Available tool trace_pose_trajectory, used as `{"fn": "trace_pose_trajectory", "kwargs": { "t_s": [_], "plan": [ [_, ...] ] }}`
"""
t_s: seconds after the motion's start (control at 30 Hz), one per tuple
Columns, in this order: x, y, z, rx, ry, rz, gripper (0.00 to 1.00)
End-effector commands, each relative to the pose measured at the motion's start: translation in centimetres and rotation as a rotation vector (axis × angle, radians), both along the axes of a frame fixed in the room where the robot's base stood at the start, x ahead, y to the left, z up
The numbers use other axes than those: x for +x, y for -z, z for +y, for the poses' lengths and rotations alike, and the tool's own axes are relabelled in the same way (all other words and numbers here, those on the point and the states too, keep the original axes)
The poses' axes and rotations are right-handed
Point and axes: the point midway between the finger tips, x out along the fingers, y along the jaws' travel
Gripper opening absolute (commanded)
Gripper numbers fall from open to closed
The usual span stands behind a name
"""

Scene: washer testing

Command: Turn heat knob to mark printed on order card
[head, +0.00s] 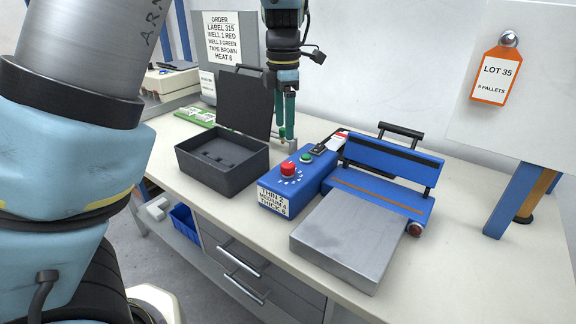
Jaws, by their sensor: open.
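The order card (221,40) on the grey panel at the back reads label 315, well 1 red, well 3 green, tape brown, heat 6. A red knob (288,168) sits on the sloped top of a blue control box (318,175), with pale marks around it. Which mark it points to is too small to tell. A card (273,201) on the box front lists thin 2, a partly unclear middle line with 4, and thick 6. My gripper (285,122) is open, pointing down, above and behind the knob, apart from it.
A green button (306,158) is beside the knob. A blue sealer with a metal plate (349,240) stands to the right. An open dark case (222,165) is to the left.

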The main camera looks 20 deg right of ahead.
Motion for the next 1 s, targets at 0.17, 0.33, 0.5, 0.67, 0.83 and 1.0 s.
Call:
{"fn": "trace_pose_trajectory", "kwargs": {
  "t_s": [0.17,0.33,0.5,0.67,0.83,1.0],
  "plan": [
    [-0.4,0.6,-0.8,0.003,-0.031,-0.001,0.77],
    [-0.4,3.2,-0.7,0.005,-0.031,-0.001,0.77],
    [-0.4,6.4,-0.7,0.004,-0.031,0.001,0.77],
    [-0.4,8.9,-0.7,0.003,-0.029,-0.001,0.77],
    [-0.4,10.4,-0.7,0.002,-0.028,-0.001,0.77],
    [-0.4,10.7,-0.8,0.0,-0.028,-0.002,0.77]
  ]
}}
